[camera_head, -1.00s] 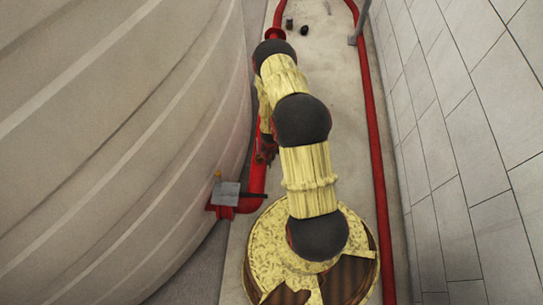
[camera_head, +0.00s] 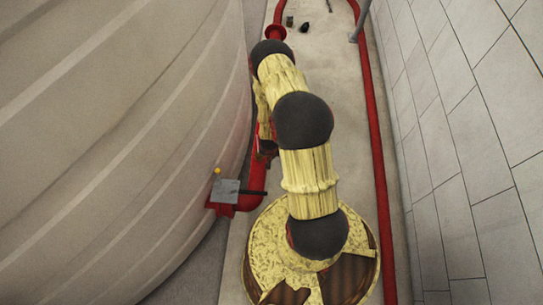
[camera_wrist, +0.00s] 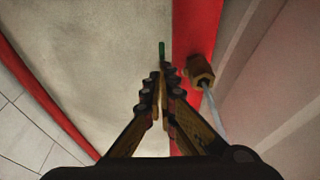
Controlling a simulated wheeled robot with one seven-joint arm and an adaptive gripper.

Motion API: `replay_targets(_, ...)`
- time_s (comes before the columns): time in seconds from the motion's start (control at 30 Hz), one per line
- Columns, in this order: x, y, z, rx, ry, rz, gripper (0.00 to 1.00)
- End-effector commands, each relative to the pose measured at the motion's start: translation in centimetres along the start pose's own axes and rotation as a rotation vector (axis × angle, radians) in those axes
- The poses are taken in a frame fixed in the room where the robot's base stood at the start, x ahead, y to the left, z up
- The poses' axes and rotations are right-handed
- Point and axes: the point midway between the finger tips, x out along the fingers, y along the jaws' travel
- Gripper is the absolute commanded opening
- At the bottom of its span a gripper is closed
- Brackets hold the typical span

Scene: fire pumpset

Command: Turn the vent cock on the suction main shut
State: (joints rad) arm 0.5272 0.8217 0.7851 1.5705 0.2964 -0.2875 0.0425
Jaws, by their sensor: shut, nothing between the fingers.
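In the wrist view a red pipe (camera_wrist: 196,38), which looks like the suction main, runs down beside my gripper. A brass fitting (camera_wrist: 200,70) with a thin grey rod sits on the pipe, just right of my fingertips; it may be the vent cock. A small green piece (camera_wrist: 162,48) shows just beyond the fingertips; I cannot tell whether it belongs to the cock. My gripper (camera_wrist: 167,72) is shut and empty, its tips close together, apart from the brass fitting. In the head view my arm mostly hides the gripper and the cock.
A large pale ribbed tank (camera_head: 120,130) stands left and a tiled wall (camera_head: 475,150) right. Another red pipe (camera_head: 377,170) runs along the wall. A grey box with a black lever (camera_head: 226,191) sits by the tank. Small dark objects (camera_head: 304,27) lie on the far floor.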

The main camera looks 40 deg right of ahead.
Motion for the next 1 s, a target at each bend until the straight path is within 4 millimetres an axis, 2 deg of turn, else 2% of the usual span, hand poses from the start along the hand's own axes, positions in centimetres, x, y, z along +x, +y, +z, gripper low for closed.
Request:
replay_targets(0.27,0.3,0.0,0.8,-0.001,0.02,0.0,0.0)
replay_targets(0.7,1.5,0.0,3.4,-0.002,0.02,0.0,0.0)
replay_targets(1.0,2.2,0.0,4.2,-0.001,0.02,0.0,0.0)
